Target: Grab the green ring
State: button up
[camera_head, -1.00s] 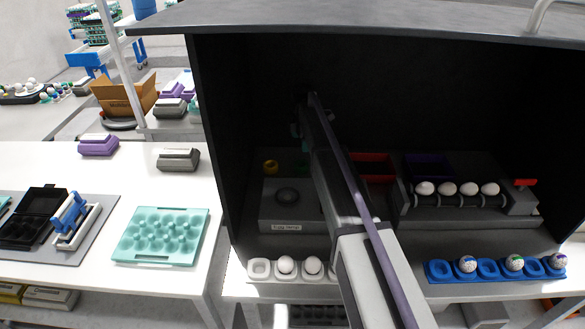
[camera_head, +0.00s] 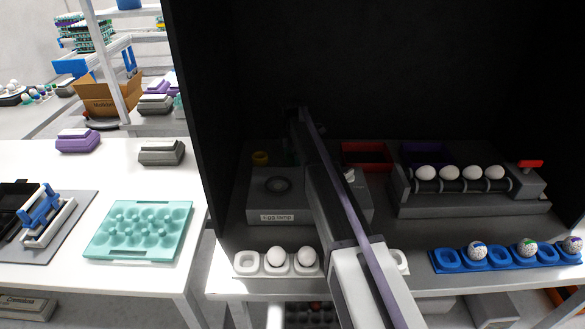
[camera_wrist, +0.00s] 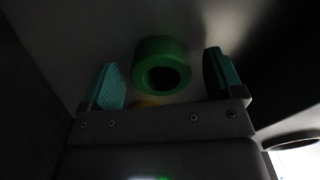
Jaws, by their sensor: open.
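The green ring (camera_wrist: 162,64) shows in the wrist view, dark and dimly lit, between the two teal fingers of my gripper (camera_wrist: 163,78). The fingers are apart, with a gap on each side of the ring, and nothing is held. A yellow ring (camera_wrist: 146,103) is partly hidden behind the green ring and my gripper's body. My gripper (camera_head: 293,150) is low at the back of the dark cabinet there. The green ring cannot be made out in the head view.
The egg lamp box (camera_head: 265,206) stands under my arm. A red bin (camera_head: 366,146) and a roller stand (camera_head: 470,205) with several eggs are to the right. A white egg holder (camera_head: 247,270) and a blue one (camera_head: 448,267) line the front edge. Dark cabinet walls enclose the space.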

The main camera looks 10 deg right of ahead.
jog(key=c, duration=1)
notch_tip(320, 180, up, 10)
jog(key=p, duration=1)
jog(key=shift+r+p, duration=0.25)
jog(key=shift+p, duration=0.15)
